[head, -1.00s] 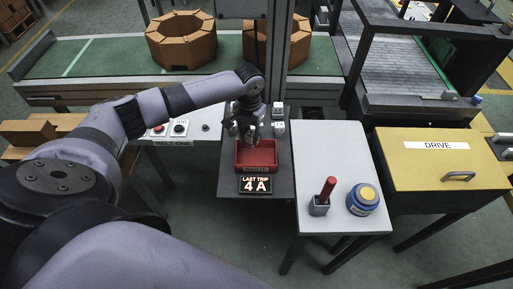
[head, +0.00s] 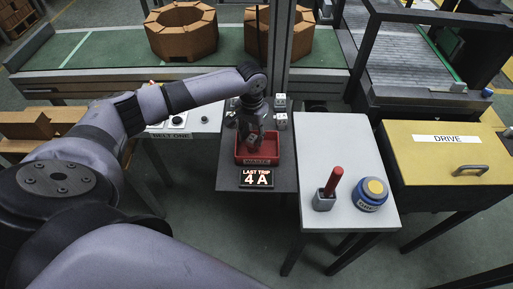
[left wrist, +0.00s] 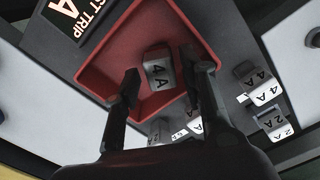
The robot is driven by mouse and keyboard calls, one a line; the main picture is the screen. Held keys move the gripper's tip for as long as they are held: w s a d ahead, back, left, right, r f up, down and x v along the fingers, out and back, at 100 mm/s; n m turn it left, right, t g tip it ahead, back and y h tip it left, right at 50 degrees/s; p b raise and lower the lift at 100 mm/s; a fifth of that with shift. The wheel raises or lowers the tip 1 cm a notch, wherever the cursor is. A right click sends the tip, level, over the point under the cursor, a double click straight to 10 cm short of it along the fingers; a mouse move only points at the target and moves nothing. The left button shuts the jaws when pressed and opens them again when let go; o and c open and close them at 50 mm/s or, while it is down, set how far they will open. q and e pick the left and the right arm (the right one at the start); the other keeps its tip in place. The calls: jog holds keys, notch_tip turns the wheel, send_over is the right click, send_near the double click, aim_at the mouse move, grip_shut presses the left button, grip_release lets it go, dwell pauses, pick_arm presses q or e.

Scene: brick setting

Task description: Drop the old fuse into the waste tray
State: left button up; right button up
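The red waste tray (head: 282,146) sits on a dark panel. My left gripper (head: 250,140) is over the tray, fingers down. In the left wrist view, the fingers of my left gripper (left wrist: 167,72) are spread, with a gap on each side of a pale grey fuse marked 4 A (left wrist: 158,72). That fuse shows against the tray floor (left wrist: 128,58); I cannot tell whether it rests there or is just above it. My right gripper is in neither view.
Several other fuses, such as one marked 4A (left wrist: 262,95) and one marked 2A (left wrist: 268,122), stand beside the tray. A "LAST TRIP 4 A" display (head: 257,178) is in front. A red-handled tool (head: 331,184) and blue tin (head: 370,194) stand on the right table (head: 330,140).

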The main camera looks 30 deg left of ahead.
pick_arm(q)
jog(key=shift+o, duration=0.8)
notch_tip(320, 180, up, 12)
dwell(0.3)
